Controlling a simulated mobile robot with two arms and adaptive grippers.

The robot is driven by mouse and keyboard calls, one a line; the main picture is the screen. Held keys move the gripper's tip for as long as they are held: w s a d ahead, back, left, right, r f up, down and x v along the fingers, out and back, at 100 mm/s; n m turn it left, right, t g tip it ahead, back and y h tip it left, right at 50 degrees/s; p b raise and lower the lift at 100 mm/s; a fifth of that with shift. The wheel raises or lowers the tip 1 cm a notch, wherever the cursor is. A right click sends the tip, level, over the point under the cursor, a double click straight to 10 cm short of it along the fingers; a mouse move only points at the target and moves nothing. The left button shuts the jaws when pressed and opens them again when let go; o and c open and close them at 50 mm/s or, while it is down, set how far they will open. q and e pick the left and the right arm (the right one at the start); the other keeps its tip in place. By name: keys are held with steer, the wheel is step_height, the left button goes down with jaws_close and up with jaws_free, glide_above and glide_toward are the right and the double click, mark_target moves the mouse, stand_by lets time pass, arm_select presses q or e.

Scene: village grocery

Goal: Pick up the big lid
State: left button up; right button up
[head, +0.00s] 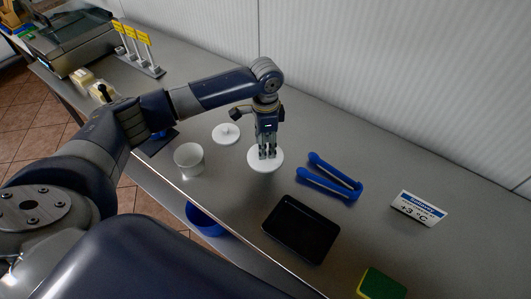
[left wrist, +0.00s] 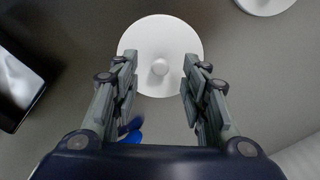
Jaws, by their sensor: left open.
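The big lid (head: 265,167) is a white disc with a small round knob, lying flat on the grey counter. My left gripper (head: 267,155) points down right over it. In the left wrist view the big lid (left wrist: 160,36) lies below the fingers, its knob between them in the picture. There my left gripper (left wrist: 159,58) is open and empty, with a gap on both sides of the knob. I cannot tell how far the fingertips are above the lid. A smaller white lid (head: 226,133) with a knob lies to the left. My right gripper is not in view.
A white cup (head: 189,160) stands left of the big lid. Blue tongs (head: 333,178) lie to the right, a black tray (head: 300,229) in front. A green-yellow sponge (head: 381,284) and a price sign (head: 418,208) are further right. The wall (head: 390,90) bounds the counter behind.

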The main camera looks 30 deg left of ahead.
arm_select(q)
steer(key=shift+f, duration=1.2)
steer(key=c, duration=0.8)
